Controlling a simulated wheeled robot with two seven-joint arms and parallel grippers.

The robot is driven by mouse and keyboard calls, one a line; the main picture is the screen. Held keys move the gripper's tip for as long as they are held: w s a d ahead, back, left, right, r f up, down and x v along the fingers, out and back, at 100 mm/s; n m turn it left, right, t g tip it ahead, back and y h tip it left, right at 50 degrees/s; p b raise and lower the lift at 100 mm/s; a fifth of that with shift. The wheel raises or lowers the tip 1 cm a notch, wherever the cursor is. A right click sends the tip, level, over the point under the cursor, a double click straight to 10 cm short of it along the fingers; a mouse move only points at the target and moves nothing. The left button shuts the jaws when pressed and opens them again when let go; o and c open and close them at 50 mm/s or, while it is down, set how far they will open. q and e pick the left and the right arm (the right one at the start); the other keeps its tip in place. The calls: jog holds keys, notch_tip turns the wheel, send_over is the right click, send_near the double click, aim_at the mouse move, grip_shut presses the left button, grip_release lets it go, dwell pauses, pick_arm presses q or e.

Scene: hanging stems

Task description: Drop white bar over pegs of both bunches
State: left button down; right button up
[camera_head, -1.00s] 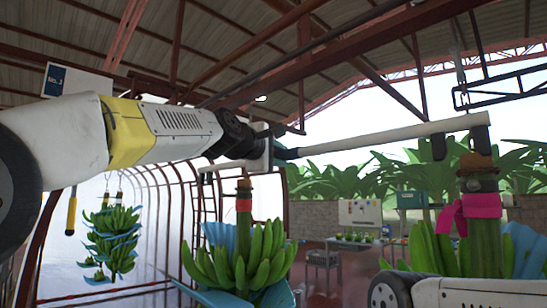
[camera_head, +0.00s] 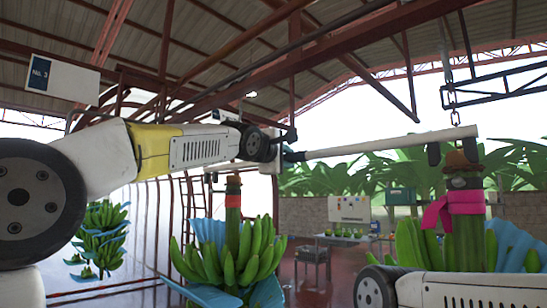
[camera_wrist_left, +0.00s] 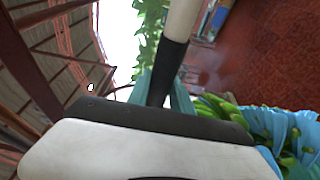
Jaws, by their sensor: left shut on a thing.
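My left gripper (camera_head: 290,156) is shut on the white bar (camera_head: 385,143) near its dark grip section; the wrist view shows the dark section between teal fingers. The bar slopes slightly up to the right. Dark brackets hang at its right end, around the top of the right bunch (camera_head: 408,245); whether they touch it is unclear. That bunch's stem has a pink ribbon (camera_head: 455,205) and a brown top. The left bunch (camera_head: 228,255), with a red-banded stem (camera_head: 233,205), stands below my left arm. The bar's left part is mostly hidden behind my arm. My right gripper is out of view.
A chain (camera_head: 447,85) and dark metal truss hang above the right bunch. My right arm crosses the lower right. Another banana bunch (camera_head: 98,240) hangs at the far left. A table and a white board (camera_head: 349,208) stand far back.

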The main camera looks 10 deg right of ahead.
pick_arm(q)
jog(key=w+d+f, duration=0.2)
jog(key=d+f, duration=0.1)
jog(key=f, duration=0.1)
jog(key=shift+w+d+f, duration=0.15)
jog(key=shift+w+d, duration=0.1)
jog(key=shift+w, duration=0.1)
dwell(0.6)
jog(key=shift+f, duration=0.85)
jog(key=c, duration=1.1)
grip_release()
jog(key=shift+o, duration=0.2)
jog(key=shift+f, duration=0.15)
